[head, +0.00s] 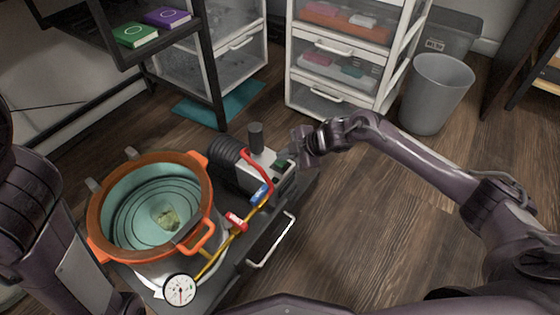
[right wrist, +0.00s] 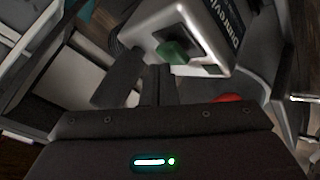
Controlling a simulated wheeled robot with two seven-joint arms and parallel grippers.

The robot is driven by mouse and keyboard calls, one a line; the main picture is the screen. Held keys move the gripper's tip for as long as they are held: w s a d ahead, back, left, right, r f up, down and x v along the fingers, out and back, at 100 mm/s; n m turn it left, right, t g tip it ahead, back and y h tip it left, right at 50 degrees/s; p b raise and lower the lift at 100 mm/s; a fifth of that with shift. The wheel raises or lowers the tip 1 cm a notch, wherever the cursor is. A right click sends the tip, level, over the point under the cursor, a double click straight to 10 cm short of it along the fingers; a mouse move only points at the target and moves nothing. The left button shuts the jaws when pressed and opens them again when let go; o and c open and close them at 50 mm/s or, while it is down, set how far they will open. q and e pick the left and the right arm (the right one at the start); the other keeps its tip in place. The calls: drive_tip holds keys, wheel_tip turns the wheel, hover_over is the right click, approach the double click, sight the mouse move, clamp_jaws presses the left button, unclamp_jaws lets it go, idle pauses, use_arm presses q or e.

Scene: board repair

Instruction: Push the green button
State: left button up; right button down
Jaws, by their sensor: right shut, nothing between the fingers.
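The green button (head: 281,164) is on the light grey housing of a pump (head: 257,170) on the low cart. In the right wrist view the green button (right wrist: 172,51) stands out from the housing face, just ahead of my fingers. My right gripper (head: 294,153) is shut and empty, close beside the button at the housing's right end. In the right wrist view its fingertips (right wrist: 158,72) are just below the button; I cannot tell whether they touch it. My left arm shows at the left edge, but its gripper is not in view.
An orange-rimmed pot (head: 100,240) and a pressure gauge (head: 180,290) stand left of the pump, with red, blue and yellow hoses between. A drawer unit (head: 345,60) and a grey bin (head: 436,95) stand behind. Wooden floor on the right is clear.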

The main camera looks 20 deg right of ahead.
sight(284, 163)
drive_tip(key=shift+f, duration=0.2)
idle(0.4)
drive_tip(key=shift+f, duration=0.3)
drive_tip(key=shift+r, duration=0.1)
drive_tip(key=shift+r+p, duration=0.35)
drive_tip(key=shift+p, duration=0.3)
drive_tip(key=shift+r, duration=0.1)
drive_tip(key=shift+r+p, duration=0.25)
drive_tip(key=shift+p, duration=0.1)
wheel_tip(284, 163, up, 6)
drive_tip(key=p, duration=0.5)
drive_tip(key=shift+f, duration=0.35)
